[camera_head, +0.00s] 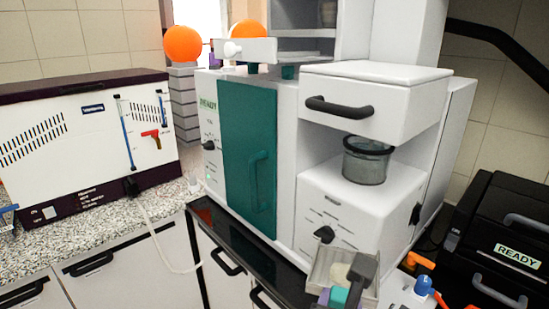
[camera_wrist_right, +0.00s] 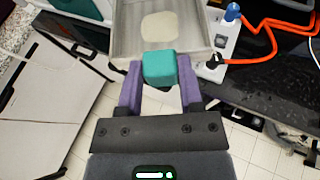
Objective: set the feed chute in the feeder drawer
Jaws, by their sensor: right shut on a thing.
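The feed chute (camera_head: 318,268) is a grey, see-through tray with a cream patch inside and a teal grip block. My right gripper (camera_head: 339,297) is shut on that block, with the chute in front of the white machine's lower right corner. In the wrist view the chute (camera_wrist_right: 125,35) extends beyond the purple fingers of my right gripper (camera_wrist_right: 160,72). A white drawer-like box (camera_head: 375,103) with a black handle overhangs a glass jar (camera_head: 366,161) and looks like the feeder drawer. I cannot tell whether it is pulled out. My left gripper is out of view.
A teal door (camera_head: 248,150) with a handle fills the machine's left part. A white power strip (camera_wrist_right: 225,45) with blue and orange plugs lies close right of the chute. A black READY device (camera_head: 500,240) stands at right. A speckled counter (camera_head: 80,235) is at left.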

